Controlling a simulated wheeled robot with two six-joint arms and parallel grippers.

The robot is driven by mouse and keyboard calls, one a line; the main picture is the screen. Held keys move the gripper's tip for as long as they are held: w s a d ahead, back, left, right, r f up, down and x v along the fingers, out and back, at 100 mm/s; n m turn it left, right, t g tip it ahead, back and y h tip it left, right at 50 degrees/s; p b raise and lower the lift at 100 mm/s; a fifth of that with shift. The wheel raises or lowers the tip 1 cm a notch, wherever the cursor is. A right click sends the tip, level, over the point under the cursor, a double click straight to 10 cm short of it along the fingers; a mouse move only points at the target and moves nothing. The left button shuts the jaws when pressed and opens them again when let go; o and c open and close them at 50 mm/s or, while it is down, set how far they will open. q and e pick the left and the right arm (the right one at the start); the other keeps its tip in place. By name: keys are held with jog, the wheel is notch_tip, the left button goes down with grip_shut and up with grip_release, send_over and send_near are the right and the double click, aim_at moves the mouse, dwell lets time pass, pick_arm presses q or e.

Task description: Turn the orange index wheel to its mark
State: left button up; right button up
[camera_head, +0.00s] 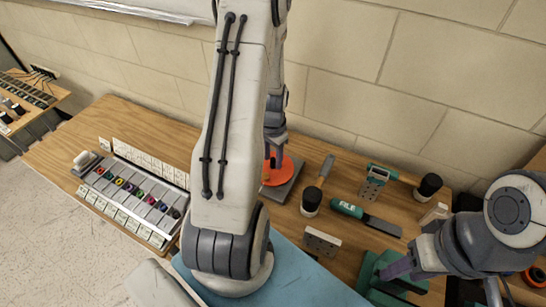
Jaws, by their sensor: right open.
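The orange index wheel (288,172) lies flat on a dark grey base plate (283,191) on the wooden bench. Its left part is hidden behind my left arm. My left gripper (275,158) points down at the wheel, with its fingers over or at the hub. I cannot tell whether they touch it or how far apart they are. The wheel's mark cannot be made out. My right gripper (393,270) is at the lower right, low beside a green vise (378,268). It is open, and it is partly hidden by its own wrist.
A rack of coloured parts (135,194) stands left. The wall is close behind.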

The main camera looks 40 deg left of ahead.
pick_arm(q)
notch_tip(320, 180, up, 7)
jog(key=p, duration=0.6)
jog(key=shift+r, duration=0.1)
dwell(0.6)
